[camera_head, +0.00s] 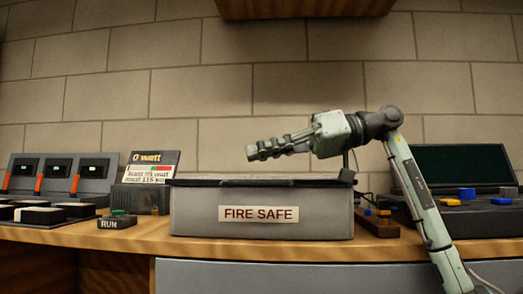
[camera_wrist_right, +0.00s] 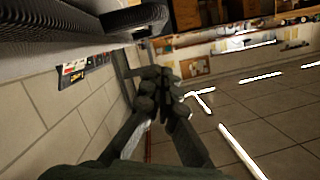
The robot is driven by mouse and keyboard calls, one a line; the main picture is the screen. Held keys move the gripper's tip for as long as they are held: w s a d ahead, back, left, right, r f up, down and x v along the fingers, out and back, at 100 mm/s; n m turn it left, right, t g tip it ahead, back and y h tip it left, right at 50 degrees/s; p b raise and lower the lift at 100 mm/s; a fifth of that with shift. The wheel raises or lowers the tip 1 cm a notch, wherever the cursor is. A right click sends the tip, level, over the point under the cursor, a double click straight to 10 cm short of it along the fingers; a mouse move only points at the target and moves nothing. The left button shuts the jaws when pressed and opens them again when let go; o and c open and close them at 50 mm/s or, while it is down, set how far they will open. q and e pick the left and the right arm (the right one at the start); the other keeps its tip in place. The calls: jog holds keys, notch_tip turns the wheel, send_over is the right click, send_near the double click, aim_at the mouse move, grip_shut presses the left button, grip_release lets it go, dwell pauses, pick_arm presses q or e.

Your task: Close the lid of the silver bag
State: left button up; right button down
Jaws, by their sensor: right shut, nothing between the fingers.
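The silver bag (camera_head: 190,212) is a grey box-shaped bag labelled FIRE SAFE, standing on the wooden bench. Its dark-edged lid (camera_head: 225,182) lies about level across the top; I cannot tell whether it is fully shut. My right gripper (camera_head: 252,152) is above the lid, its fingers pointing left, shut and empty, apart from the lid. In the right wrist view the fingers (camera_wrist_right: 160,92) are together, and a grey surface with a dark edge, seemingly the bag (camera_wrist_right: 50,28), fills the upper left. My left gripper is not in view.
A meter display (camera_head: 150,167) and a small RUN block (camera_head: 116,222) stand left of the bag, beyond them several charger-like units (camera_head: 88,178). A dark open case (camera_head: 455,165) is at right. A wooden shelf (camera_head: 300,8) hangs above. The brick wall is behind.

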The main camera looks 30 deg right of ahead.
jog(key=shift+d, duration=0.1)
dwell(0.4)
jog(key=v, duration=1.1)
jog(key=shift+s+d, duration=0.2)
jog(key=shift+d, duration=0.1)
